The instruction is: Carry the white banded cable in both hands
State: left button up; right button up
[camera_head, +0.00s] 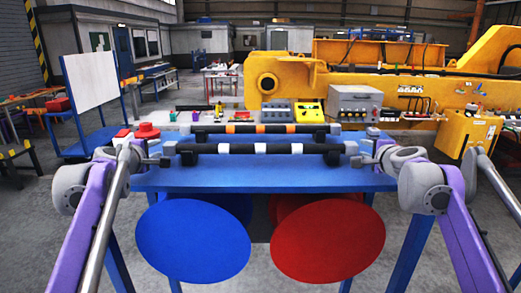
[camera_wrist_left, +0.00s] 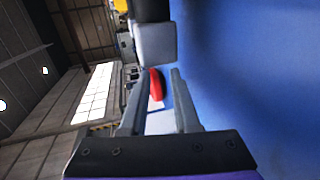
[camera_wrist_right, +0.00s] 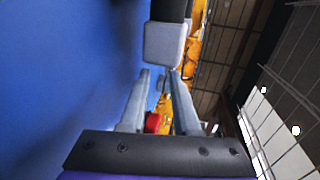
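The white banded cable (camera_head: 230,149) is a black bar with white bands and grey end blocks. It lies left to right near the middle of the blue table (camera_head: 260,178). My left gripper (camera_head: 161,161) is just beyond its left end, open and empty. In the left wrist view, the end block (camera_wrist_left: 155,43) sits ahead of the spread fingers (camera_wrist_left: 152,88), apart from them. My right gripper (camera_head: 369,161) is beyond the right end. In the right wrist view, its fingers (camera_wrist_right: 160,85) are spread, with the other end block (camera_wrist_right: 165,44) just ahead.
A similar orange banded cable (camera_head: 275,129) lies parallel just behind. A red object (camera_head: 147,131) stands at the table's back left. A blue disc (camera_head: 193,243) and a red disc (camera_head: 328,240) are below the front edge. The table's front strip is clear.

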pick_arm(q)
jog(key=shift+w+d, duration=0.2)
jog(key=shift+d, duration=0.4)
pick_arm(e)
jog(key=shift+w+a, duration=0.2)
jog(key=shift+a, duration=0.45)
pick_arm(q)
jog(key=shift+s+d, duration=0.15)
jog(key=shift+s, duration=0.05)
pick_arm(e)
jog(key=shift+s+a, duration=0.1)
jog(key=shift+s, duration=0.15)
pick_arm(q)
jog(key=shift+w, duration=0.1)
pick_arm(e)
jog(key=shift+w, duration=0.15)
pick_arm(q)
jog(key=shift+d, duration=0.55)
pick_arm(e)
jog(key=shift+a, duration=0.55)
